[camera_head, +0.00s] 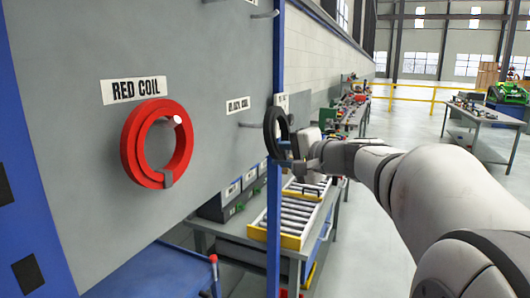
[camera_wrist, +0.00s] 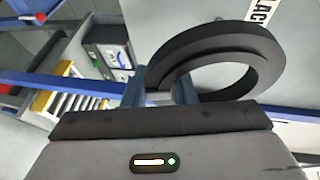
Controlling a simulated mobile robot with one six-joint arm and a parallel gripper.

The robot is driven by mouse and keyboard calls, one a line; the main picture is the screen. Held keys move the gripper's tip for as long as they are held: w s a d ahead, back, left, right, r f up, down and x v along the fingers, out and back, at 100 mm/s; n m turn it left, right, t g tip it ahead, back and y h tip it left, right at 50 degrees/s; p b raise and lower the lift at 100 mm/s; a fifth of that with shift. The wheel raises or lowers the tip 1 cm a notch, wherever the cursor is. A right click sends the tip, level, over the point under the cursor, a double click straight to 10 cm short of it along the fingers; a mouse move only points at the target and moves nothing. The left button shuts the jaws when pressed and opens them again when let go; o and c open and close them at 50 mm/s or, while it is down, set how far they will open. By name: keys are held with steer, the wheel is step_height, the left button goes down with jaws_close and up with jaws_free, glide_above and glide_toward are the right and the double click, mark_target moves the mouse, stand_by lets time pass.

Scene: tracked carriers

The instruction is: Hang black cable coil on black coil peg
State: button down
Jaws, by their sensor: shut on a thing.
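The black cable coil (camera_head: 269,136) is held upright at the end of my arm, near the grey board's right edge in the head view. My gripper (camera_head: 288,162) is shut on the coil's lower part. In the wrist view, the coil (camera_wrist: 215,38) stands out past the gripper (camera_wrist: 160,92), and its open middle faces the camera at a slant. The black coil peg (camera_head: 250,125) sticks out from the board under a label (camera_head: 237,105) that is partly legible. The coil is to the right of the peg and apart from it in the head view.
A red coil (camera_head: 134,140) hangs on its own peg at the left, under a RED COIL label (camera_head: 136,90). Another peg (camera_head: 265,15) is higher on the board. A blue post (camera_head: 274,220) edges the board. A bench with rollers (camera_head: 292,222) stands behind.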

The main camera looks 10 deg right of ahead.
steer(key=shift+w+a+f+b, duration=0.2)
steer(key=shift+w+a, duration=0.35)
steer(key=shift+a, duration=0.2)
steer(key=shift+w+a+f+b, duration=0.25)
steer(key=shift+w+a, duration=0.25)
steer(key=shift+a, duration=0.2)
steer(key=shift+w+a+f+b, duration=0.2)
steer(key=shift+w+a, duration=0.35)
steer(key=shift+a, duration=0.2)
steer(key=c, duration=1.1)
jaws_free()
